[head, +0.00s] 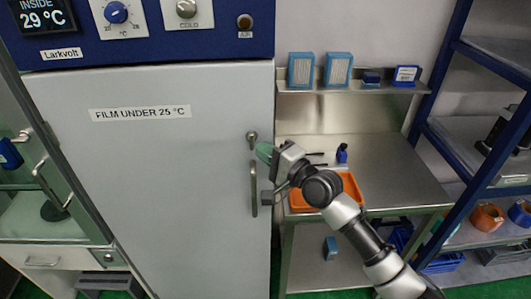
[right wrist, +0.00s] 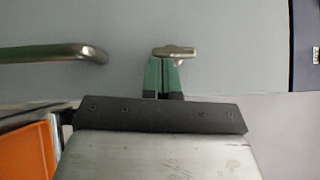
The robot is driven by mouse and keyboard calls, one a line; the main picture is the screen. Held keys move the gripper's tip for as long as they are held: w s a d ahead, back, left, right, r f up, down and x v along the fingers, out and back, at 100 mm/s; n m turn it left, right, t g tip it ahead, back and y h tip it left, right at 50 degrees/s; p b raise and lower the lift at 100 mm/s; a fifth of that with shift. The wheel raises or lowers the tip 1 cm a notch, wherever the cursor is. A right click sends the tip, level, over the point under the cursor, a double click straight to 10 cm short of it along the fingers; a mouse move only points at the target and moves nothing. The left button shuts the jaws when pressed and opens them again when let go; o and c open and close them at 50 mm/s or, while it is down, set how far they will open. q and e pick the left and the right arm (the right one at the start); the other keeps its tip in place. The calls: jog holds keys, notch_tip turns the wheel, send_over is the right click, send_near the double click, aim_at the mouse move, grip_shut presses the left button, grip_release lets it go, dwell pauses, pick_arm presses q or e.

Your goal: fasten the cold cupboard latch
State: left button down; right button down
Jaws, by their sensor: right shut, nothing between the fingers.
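The cold cupboard (head: 170,200) has a closed-looking grey door labelled "FILM UNDER 25 °C". Its latch (head: 252,137) is a small metal turn-piece near the door's right edge, above the vertical bar handle (head: 254,188). In the right wrist view the latch (right wrist: 175,52) lies lengthwise in line with the handle (right wrist: 55,52). My right gripper (head: 264,151) has green fingertips and is shut and empty, just below and right of the latch. In the right wrist view its fingertips (right wrist: 163,72) are at the latch; I cannot tell whether they touch. My left gripper is out of view.
A steel bench (head: 385,175) with an orange tray (head: 350,190) stands right of the cupboard, under a wall shelf (head: 350,89) with blue boxes. A blue-framed rack (head: 440,75) is at the far right. The display (head: 42,17) reads 29 °C.

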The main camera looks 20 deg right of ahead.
jog(key=shift+f, duration=0.15)
jog(key=m+t+b, duration=0.1)
jog(key=m+b, duration=0.1)
jog(key=b, duration=0.1)
jog(key=a+f+m+t+b, duration=0.1)
jog(key=m+t+b, duration=0.1)
jog(key=b, duration=0.1)
jog(key=m+t+b, duration=0.2)
jog(key=b, duration=0.1)
jog(key=shift+w+a+f+m+h+b, duration=0.2)
jog(key=shift+w+a+m+h+b, duration=0.1)
jog(key=shift+a+b, duration=0.1)
jog(key=shift+a, duration=0.25)
dwell(1.0)
jog(key=shift+f, duration=0.1)
